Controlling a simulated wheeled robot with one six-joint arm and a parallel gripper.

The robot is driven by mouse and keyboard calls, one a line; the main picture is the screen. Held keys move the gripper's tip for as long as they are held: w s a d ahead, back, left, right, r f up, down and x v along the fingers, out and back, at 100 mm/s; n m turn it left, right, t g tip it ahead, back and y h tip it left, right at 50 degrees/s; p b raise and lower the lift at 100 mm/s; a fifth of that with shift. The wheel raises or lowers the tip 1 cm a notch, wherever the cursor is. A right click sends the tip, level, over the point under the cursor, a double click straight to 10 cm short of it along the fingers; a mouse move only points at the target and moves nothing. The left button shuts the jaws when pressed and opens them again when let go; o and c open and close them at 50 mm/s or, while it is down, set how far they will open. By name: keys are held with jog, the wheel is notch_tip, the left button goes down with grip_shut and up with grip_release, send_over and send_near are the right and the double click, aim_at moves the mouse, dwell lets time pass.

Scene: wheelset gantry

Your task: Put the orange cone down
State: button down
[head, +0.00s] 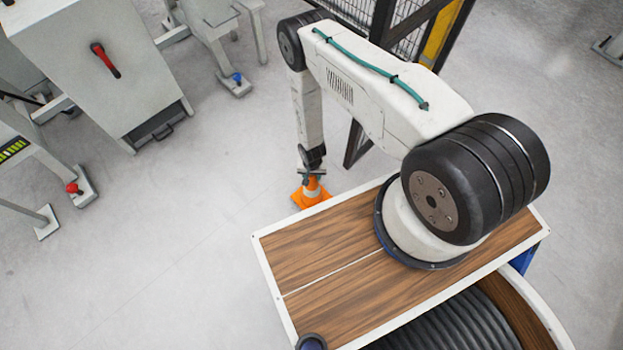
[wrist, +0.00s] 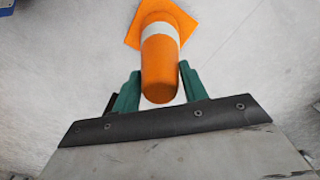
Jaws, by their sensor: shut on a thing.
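The orange cone (head: 309,193) has a white band and a square base. In the head view it is just past the far edge of my wooden deck, under the end of my arm. My gripper (head: 312,174) is at its upper part, pointing down. In the wrist view the cone (wrist: 160,68) is between the two green fingers of my gripper (wrist: 158,88), its tip toward the palm and its base away. The gripper is shut on it. Whether the base touches the floor I cannot tell.
A grey cabinet (head: 95,60) with a red handle stands at upper left. Grey stands with a blue knob (head: 237,77) and a red knob (head: 72,188) are on the floor. A mesh fence (head: 405,35) is behind my arm. The floor (head: 160,250) left of the cone is clear.

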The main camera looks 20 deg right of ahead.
aim_at(312, 187)
jog(key=shift+w+f, duration=0.1)
jog(key=shift+f, duration=1.65)
jog(key=c, duration=0.8)
grip_release()
jog(key=shift+f, duration=0.1)
jog(key=shift+o, duration=0.2)
